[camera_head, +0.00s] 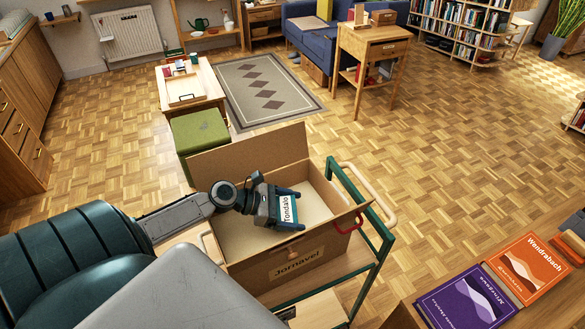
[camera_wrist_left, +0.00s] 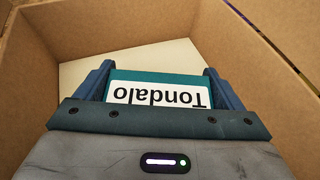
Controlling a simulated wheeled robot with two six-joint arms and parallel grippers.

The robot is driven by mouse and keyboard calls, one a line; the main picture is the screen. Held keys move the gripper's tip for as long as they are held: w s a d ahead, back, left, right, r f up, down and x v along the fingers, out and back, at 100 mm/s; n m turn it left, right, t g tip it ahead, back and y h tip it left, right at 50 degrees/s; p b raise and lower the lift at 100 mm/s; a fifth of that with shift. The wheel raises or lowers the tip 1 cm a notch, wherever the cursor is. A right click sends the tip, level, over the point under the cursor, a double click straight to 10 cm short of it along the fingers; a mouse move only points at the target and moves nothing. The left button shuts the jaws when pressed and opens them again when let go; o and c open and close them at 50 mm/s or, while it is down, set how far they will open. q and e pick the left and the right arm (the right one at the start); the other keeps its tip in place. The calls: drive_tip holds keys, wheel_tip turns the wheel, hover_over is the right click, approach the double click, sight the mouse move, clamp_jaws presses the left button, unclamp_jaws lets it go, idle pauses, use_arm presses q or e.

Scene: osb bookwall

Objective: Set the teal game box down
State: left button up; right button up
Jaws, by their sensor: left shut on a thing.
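The teal game box (camera_head: 286,209) has a white label reading "Tondalo". My left gripper (camera_head: 284,204) is shut on it inside the open cardboard box (camera_head: 297,258), which is marked "Jornavel". In the left wrist view the teal game box (camera_wrist_left: 158,90) sits between the two fingers of the left gripper (camera_wrist_left: 158,88), with its label upside down. Cardboard walls rise around it, and a pale surface (camera_wrist_left: 120,62) lies beyond it. I cannot tell whether the game box touches the bottom. My right gripper is not in view.
The cardboard box stands on a cart with a green metal frame (camera_head: 380,240). Its flaps are open. A purple box (camera_head: 468,300) and an orange box (camera_head: 528,265) lie at the lower right. A green stool (camera_head: 199,131) stands behind the cart. The parquet floor to the right is clear.

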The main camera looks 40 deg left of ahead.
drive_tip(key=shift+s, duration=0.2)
use_arm(q)
drive_tip(key=shift+f, duration=0.6)
drive_tip(key=o, duration=0.8)
drive_tip(key=shift+s, duration=0.1)
drive_tip(key=shift+f, duration=0.1)
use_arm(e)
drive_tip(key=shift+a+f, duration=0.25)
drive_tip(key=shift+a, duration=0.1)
